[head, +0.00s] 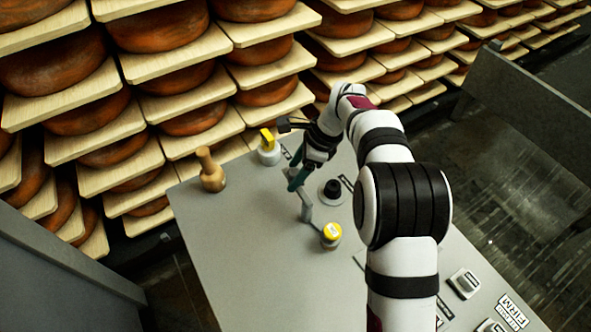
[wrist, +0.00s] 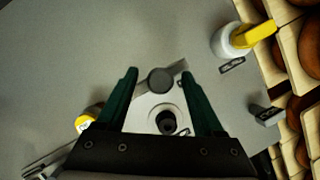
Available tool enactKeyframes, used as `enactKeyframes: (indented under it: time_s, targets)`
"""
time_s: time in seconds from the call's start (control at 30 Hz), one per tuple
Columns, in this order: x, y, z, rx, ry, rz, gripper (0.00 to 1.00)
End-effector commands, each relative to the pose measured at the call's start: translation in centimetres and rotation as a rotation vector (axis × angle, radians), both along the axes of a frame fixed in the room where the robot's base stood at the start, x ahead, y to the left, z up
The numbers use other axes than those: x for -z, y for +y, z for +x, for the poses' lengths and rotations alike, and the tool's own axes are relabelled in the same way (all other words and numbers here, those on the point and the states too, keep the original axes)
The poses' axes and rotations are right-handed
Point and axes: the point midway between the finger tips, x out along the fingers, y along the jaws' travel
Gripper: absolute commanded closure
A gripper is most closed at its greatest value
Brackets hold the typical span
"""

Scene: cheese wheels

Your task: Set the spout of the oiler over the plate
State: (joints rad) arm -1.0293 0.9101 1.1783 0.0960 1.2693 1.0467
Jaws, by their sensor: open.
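A grey swivel bar with a round cap (wrist: 160,80) lies between the fingertips of my gripper (wrist: 160,73) in the wrist view. In the head view this grey piece (head: 306,206) stands just below my green-fingered gripper (head: 297,178). My gripper is open, with a gap on both sides of the cap. A pale round plate with a black knob (head: 332,190) is beside it; the knob (wrist: 166,122) also shows between the fingers. A white pot with a yellow top (head: 268,150) stands behind my gripper. I cannot tell for certain which piece is the oiler's spout.
A brass-coloured pawn-shaped piece (head: 212,172) stands at the left. A yellow-topped cylinder (head: 331,234) stands close in front of the grey bar. Small labelled devices (head: 464,283) are at the right front. Cheese shelves (head: 180,110) stand behind the table; its left front is clear.

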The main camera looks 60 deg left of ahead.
Motion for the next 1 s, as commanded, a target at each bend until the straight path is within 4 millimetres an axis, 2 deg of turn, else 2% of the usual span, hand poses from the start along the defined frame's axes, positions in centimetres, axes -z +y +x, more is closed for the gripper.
enactKeyframes:
  time_s: [0.33, 0.7, 1.0]
  targets:
    - [0.47, 0.12, -0.16, -0.001, -0.001, 0.001, 0.33]
    - [0.43, 0.11, -0.15, -0.001, -0.001, 0.001, 0.99]
    - [0.41, 0.12, -0.14, -0.001, -0.001, 0.001, 1.0]
